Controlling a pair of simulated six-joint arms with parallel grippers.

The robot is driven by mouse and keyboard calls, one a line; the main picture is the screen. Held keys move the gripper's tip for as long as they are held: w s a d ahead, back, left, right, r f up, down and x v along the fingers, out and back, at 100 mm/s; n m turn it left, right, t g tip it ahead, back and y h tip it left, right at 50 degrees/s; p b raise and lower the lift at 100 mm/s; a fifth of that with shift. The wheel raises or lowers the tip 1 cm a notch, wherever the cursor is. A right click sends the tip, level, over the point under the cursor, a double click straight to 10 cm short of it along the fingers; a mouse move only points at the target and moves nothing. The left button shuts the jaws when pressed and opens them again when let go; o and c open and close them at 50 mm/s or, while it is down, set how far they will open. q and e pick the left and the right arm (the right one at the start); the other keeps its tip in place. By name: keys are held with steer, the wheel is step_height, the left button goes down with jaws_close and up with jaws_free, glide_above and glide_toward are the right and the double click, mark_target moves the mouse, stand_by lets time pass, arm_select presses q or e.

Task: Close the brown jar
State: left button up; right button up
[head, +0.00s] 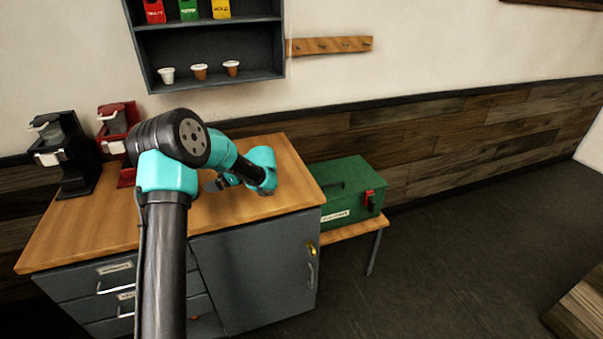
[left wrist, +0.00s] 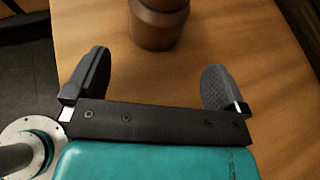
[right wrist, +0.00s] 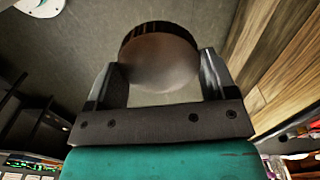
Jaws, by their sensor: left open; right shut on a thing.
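The brown jar (left wrist: 160,28) stands on the wooden counter at the top of the left wrist view, and its upper part is cut off by the frame. My left gripper (left wrist: 158,65) is open and empty, with its fingers spread either side of a line toward the jar, short of it. In the head view my left gripper (head: 216,184) is low over the counter, partly hidden by my arm; I cannot make out the jar there. In the right wrist view my right gripper (right wrist: 160,74) is shut on a round brown lid (right wrist: 158,52). The right gripper is outside the head view.
A black brewer (head: 68,150) and a red brewer (head: 120,130) stand at the counter's back left. A green toolbox (head: 343,190) is on a low bench to the right. A wall shelf (head: 205,58) with cups and packets hangs above. The counter's (head: 100,225) front left is clear.

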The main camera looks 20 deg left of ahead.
arm_select(q)
steer(key=shift+x, duration=3.35)
steer(key=shift+a, duration=0.15)
steer(key=x, duration=0.5)
steer(key=shift+s+r, duration=0.15)
steer(key=shift+s, duration=0.05)
steer(key=shift+c, duration=0.5)
steer(key=c, duration=0.9)
